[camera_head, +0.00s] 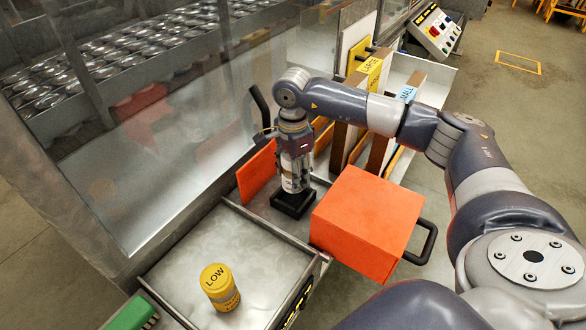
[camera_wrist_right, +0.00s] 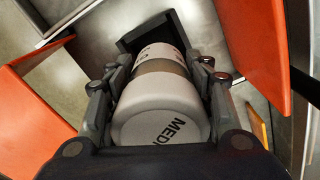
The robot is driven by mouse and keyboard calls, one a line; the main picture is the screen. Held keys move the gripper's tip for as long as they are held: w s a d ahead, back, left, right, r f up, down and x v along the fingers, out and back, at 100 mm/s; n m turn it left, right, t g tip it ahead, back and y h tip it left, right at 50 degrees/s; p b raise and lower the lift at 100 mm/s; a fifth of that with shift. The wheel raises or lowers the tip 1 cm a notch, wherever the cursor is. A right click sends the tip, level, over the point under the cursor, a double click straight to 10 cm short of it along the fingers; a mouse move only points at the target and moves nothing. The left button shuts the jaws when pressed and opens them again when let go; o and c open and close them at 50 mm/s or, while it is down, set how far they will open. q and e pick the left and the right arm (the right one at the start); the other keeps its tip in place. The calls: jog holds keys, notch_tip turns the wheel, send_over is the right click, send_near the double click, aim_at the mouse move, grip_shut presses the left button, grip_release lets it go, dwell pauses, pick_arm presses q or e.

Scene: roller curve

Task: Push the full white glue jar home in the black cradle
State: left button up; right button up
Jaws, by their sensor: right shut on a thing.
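The white glue jar (camera_head: 291,184) stands upright in my right gripper (camera_head: 294,168), with its lower end at the black cradle (camera_head: 293,206). My right gripper is shut around the jar's sides. In the right wrist view the jar (camera_wrist_right: 160,112) shows a white lid reading "MED…", the rest of the word cut off, and a brownish band. There the gripper's fingers (camera_wrist_right: 160,90) grip it from both sides, and the cradle (camera_wrist_right: 128,44) shows behind its far end. How deep the jar sits in the cradle is hidden. My left gripper is not in view.
An orange block (camera_head: 362,222) with a black handle stands close right of the cradle, and an orange panel (camera_head: 256,172) close left. A yellow jar marked "LOW" (camera_head: 219,286) stands on the metal tray (camera_head: 190,250) in front. Upright boards (camera_head: 372,75) stand behind.

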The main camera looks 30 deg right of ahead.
notch_tip(320, 180, down, 4)
jog(key=shift+b, duration=1.15)
jog(key=shift+f+b, duration=0.45)
jog(key=shift+f, duration=0.25)
jog(key=shift+b, duration=0.35)
jog(key=shift+s+a+f+b, duration=0.1)
jog(key=shift+s+f+b, duration=0.15)
jog(key=shift+f+b, duration=0.15)
dwell(0.8)
jog(key=o, duration=1.3)
jog(key=shift+c, duration=0.2)
jog(key=shift+w, duration=0.1)
